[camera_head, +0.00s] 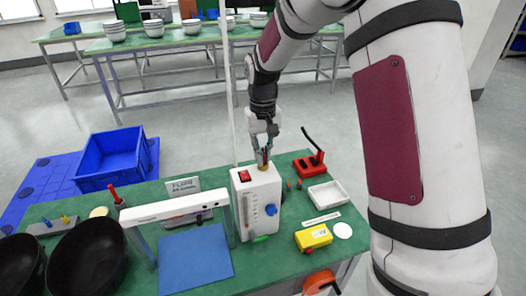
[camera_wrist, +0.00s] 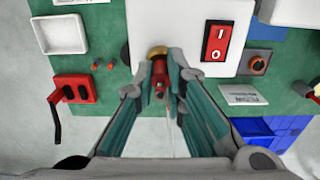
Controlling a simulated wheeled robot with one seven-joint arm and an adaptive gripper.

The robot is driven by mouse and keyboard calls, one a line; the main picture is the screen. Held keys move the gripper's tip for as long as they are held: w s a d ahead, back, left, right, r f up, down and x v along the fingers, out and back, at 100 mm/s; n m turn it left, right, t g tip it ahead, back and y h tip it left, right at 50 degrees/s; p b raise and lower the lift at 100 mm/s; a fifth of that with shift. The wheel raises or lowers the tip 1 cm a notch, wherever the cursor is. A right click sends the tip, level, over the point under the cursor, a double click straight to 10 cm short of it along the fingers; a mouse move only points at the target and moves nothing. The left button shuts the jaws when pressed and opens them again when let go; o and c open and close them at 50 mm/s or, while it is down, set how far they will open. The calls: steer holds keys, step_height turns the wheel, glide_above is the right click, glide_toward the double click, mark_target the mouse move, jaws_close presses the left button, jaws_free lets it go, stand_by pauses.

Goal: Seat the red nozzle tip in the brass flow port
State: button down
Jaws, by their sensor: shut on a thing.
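My gripper (camera_wrist: 160,72) is shut on the red nozzle tip (camera_wrist: 159,70), which shows between the teal fingers in the wrist view. The tip points at the brass flow port (camera_wrist: 156,51) on top of the white flow unit (camera_wrist: 180,28). In the head view my gripper (camera_head: 263,158) is right above the brass port (camera_head: 263,168) on the white unit (camera_head: 257,205). The tip's lower end overlaps the port's edge in the wrist view. I cannot tell whether it is in the port or just above it. The fingers hide much of the tip.
A red rocker switch (camera_head: 244,176) is beside the port. A red block with a black lever (camera_head: 309,163), a white tray (camera_head: 325,195) and a yellow meter (camera_head: 314,237) stand at right. A white arch frame (camera_head: 175,207) and black bowls (camera_head: 88,258) are at left.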

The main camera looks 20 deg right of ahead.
mark_target(263, 148)
steer(key=shift+f, duration=0.35)
steer(key=c, duration=1.6)
jaws_free()
steer(key=shift+o, duration=0.2)
step_height(263, 148, up, 11)
steer(key=shift+r, duration=0.5)
